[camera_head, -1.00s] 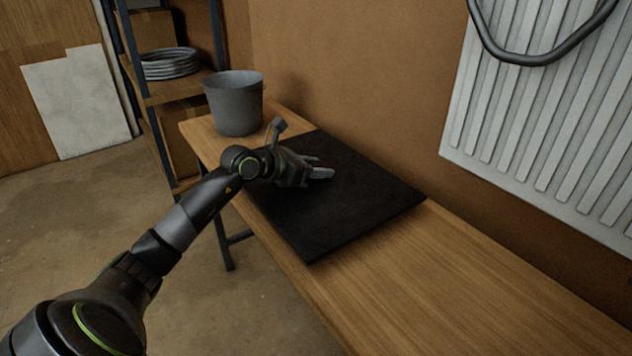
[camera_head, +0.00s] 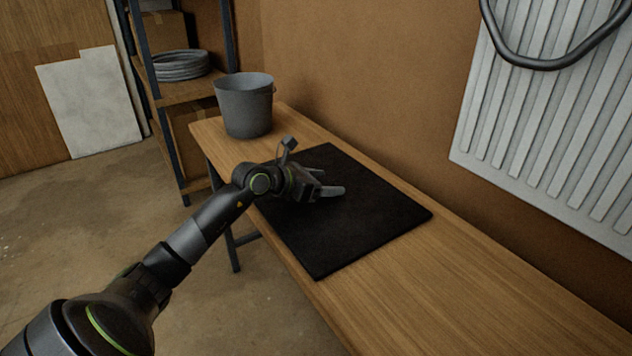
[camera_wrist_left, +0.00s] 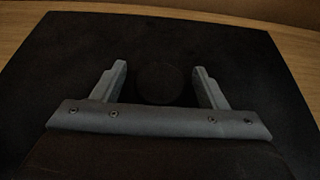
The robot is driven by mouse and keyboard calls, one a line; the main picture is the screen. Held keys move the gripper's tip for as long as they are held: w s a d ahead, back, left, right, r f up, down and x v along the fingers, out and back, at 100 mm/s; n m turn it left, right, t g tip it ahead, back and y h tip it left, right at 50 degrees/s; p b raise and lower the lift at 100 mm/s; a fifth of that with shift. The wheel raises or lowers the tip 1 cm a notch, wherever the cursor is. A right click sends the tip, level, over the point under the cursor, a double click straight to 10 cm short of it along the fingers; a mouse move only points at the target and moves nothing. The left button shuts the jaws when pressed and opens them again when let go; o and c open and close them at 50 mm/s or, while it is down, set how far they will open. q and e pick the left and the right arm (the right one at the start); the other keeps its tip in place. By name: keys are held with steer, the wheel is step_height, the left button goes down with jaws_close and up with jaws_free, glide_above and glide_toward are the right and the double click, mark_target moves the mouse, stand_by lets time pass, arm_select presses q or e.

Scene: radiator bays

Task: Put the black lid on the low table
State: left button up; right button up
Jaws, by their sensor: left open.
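A faint round black shape (camera_wrist_left: 160,83), which looks like the black lid, lies on the black mat (camera_wrist_left: 60,50) in the left wrist view. It is very dark against the mat, and I cannot pick it out in the head view. My left gripper (camera_head: 333,184) is open just above the mat, and the wrist view shows its two fingers (camera_wrist_left: 162,85) on either side of the round shape, apart from it. The mat (camera_head: 370,220) lies flat on a long wooden table (camera_head: 440,290), which may be the low table. My right gripper is not in view.
A grey bucket (camera_head: 243,108) stands on the table's far end. A radiator (camera_head: 550,120) with a black hose (camera_head: 545,62) hangs on the wall at the right. Shelving (camera_head: 175,95) stands behind at the left. The table's near part is clear.

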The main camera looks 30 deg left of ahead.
arm_select(q)
step_height(320, 180, up, 4)
glide_above(290, 204)
steer(key=shift+f+p, duration=0.1)
steer(key=shift+p, duration=0.25)
steer(key=shift+v, duration=0.8)
steer(key=shift+s, duration=0.1)
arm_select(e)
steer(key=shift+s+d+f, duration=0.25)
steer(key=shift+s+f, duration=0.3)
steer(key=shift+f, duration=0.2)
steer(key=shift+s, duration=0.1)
